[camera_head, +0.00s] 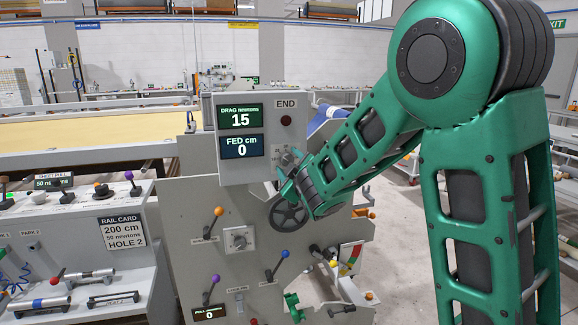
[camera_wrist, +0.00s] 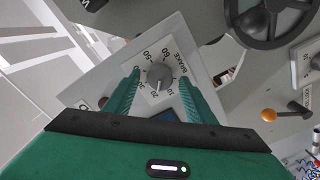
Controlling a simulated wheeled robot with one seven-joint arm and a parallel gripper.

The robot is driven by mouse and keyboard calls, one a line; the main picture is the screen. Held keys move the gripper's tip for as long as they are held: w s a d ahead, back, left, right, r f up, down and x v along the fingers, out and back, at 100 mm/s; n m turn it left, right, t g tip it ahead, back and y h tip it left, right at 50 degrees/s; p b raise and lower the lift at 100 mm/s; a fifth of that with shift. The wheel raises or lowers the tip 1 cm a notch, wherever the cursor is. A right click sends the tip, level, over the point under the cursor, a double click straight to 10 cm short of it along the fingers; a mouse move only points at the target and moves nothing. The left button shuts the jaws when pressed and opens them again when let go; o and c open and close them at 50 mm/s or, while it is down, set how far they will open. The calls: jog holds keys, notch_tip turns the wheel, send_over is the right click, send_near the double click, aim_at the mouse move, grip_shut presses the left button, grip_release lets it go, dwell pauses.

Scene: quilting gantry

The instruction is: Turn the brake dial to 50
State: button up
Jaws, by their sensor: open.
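The brake dial is a small grey round knob on a white square plate marked BRAKE, with numbers from 10 to 60 around it. It is centred in the wrist view (camera_wrist: 158,75) and shows on the grey control box in the head view (camera_head: 289,157). My gripper (camera_wrist: 159,82) is open, with one green finger on each side of the knob. I cannot tell whether the fingers touch it. The knob's pointer is too small to read surely. The drag display (camera_head: 240,119) above reads 15 newtons.
The FED cm display (camera_head: 241,147) reads 0. A dark handwheel (camera_head: 288,214) sits just below the dial. Levers with orange (camera_head: 219,211), purple and blue knobs stick out lower down. A rail card (camera_head: 120,230) at left reads 200 cm, 50 newtons, HOLE 2.

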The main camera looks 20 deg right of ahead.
jog(key=c, duration=1)
jog(key=shift+d, duration=0.15)
jog(key=shift+c, duration=0.2)
